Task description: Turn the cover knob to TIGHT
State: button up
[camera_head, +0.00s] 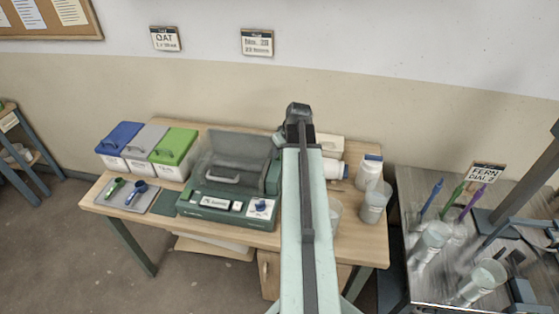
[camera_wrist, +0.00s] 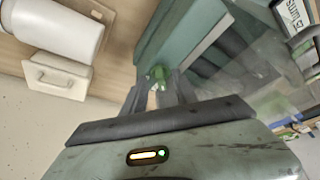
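A green machine (camera_head: 205,208) with a clear cover (camera_head: 238,150) stands on the wooden table. A white panel with a small dark blue dial (camera_head: 262,206) is at its front right; its lettering is too small to read. In the wrist view, a small bright green part, perhaps the knob (camera_wrist: 158,74), shows at the machine's side (camera_wrist: 178,35). My gripper (camera_wrist: 157,88) has its two dark fingers apart, with their tips beside this green part. Contact cannot be made out. In the head view my arm hides the machine's right side, and the fingers are not visible.
Blue (camera_head: 122,137), grey (camera_head: 147,139) and green (camera_head: 174,145) lidded bins stand left of the machine. Scoops lie on a tray (camera_head: 167,203) in front. A white jar (camera_head: 370,168) and clear cup (camera_head: 375,207) stand right. A metal table (camera_head: 410,190) holds more cups.

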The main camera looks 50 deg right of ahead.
jog(key=shift+x, duration=0.85)
jog(key=shift+r, duration=0.15)
grip_shut()
